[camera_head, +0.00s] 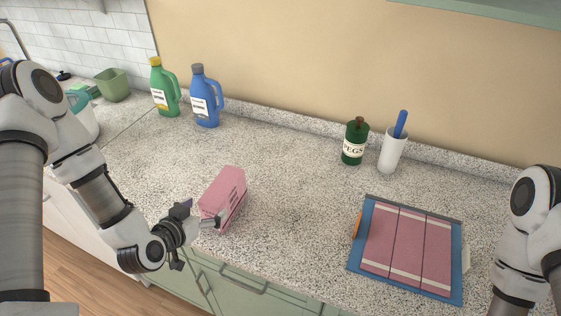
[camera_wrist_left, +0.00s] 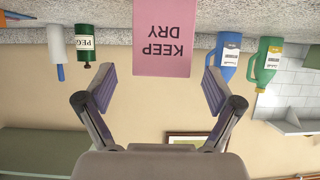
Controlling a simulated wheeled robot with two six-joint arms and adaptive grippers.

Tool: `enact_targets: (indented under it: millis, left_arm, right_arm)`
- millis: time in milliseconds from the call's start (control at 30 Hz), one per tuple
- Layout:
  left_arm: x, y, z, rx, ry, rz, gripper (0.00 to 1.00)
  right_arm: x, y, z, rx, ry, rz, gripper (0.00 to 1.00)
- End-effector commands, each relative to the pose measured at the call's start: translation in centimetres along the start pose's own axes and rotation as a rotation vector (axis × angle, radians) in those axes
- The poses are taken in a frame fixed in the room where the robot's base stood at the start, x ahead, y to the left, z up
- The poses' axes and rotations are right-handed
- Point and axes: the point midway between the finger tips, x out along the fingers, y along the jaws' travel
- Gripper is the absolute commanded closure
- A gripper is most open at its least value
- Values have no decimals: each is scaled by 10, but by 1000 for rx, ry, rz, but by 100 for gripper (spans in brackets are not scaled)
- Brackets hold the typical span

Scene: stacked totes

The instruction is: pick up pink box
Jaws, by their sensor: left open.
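The pink box (camera_head: 223,194) stands on the speckled counter near its front edge, left of centre in the head view. My left gripper (camera_head: 196,226) is at the box's near left side, low over the counter edge. In the left wrist view, which is upside down, the pink box (camera_wrist_left: 162,38) shows its "KEEP DRY" face. The open fingers of the left gripper (camera_wrist_left: 160,88) lie on either side of that face, with nothing held between them. I cannot tell whether a finger touches the box. My right gripper is out of view; only part of its arm shows at the right.
A green bottle (camera_head: 164,88) and a blue bottle (camera_head: 205,97) stand at the back left. A pegs bottle (camera_head: 354,143) and a white cup (camera_head: 392,151) stand at the back right. A blue-edged folder (camera_head: 356,258) lies front right. The counter's middle is clear.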

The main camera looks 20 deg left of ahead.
Motion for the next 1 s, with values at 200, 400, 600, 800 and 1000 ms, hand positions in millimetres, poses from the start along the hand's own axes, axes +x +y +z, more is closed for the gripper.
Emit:
enact_targets:
  millis: [200, 400, 600, 800, 1000]
  left_arm:
    - [15, -7, -16, 11, 52, -16, 8]
    - [40, -7, -20, 12, 51, -13, 8]
    - [73, -9, -18, 8, 49, -14, 8]
    - [76, -9, -17, 4, 49, -15, 8]
    - [76, -9, -17, 4, 48, -15, 72]
  right_arm:
    - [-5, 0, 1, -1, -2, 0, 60]
    - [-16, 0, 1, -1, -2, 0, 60]
    - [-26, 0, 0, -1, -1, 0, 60]
    - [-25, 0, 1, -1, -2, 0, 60]
    - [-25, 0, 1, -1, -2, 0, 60]
